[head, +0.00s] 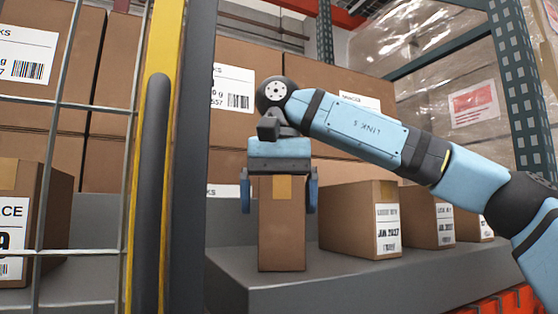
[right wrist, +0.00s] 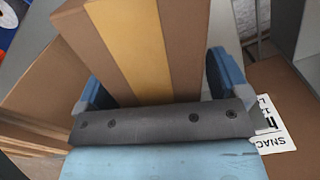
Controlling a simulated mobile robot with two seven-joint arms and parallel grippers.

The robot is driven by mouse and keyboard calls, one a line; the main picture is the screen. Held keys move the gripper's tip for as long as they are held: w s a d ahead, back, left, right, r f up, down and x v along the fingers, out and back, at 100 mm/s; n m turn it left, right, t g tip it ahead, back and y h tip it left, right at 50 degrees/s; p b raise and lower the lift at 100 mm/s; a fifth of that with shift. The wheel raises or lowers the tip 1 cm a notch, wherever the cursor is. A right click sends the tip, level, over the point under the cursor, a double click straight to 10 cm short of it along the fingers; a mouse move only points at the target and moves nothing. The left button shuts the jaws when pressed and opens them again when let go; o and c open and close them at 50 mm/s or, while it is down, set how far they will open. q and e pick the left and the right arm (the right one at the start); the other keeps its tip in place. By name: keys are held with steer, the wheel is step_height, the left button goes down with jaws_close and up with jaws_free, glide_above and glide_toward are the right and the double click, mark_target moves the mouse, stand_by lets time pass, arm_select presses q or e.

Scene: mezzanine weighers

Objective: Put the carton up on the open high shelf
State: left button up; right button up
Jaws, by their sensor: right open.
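A narrow brown carton (head: 282,232) with a tan tape strip stands upright near the front left of a grey shelf (head: 370,283). My right gripper (head: 279,197) is over its top with the jaws open. One blue finger is on each side of the carton, with a small gap visible at each side in the head view. In the right wrist view the taped carton (right wrist: 183,45) lies between the two fingers (right wrist: 158,80). The carton's back is hidden. My left gripper is not in view.
Several labelled cartons (head: 350,215) stand in a row to the right on the same shelf. Larger boxes (head: 240,115) are stacked behind. A yellow post (head: 150,150) and wire mesh (head: 60,180) close off the left. A dark green rack upright (head: 520,90) rises at right.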

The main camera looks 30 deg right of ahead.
step_height(320, 180, up, 14)
steer(key=shift+s+f, duration=0.15)
steer(key=shift+f, duration=0.05)
steer(key=shift+f, duration=0.1)
stand_by(0.4)
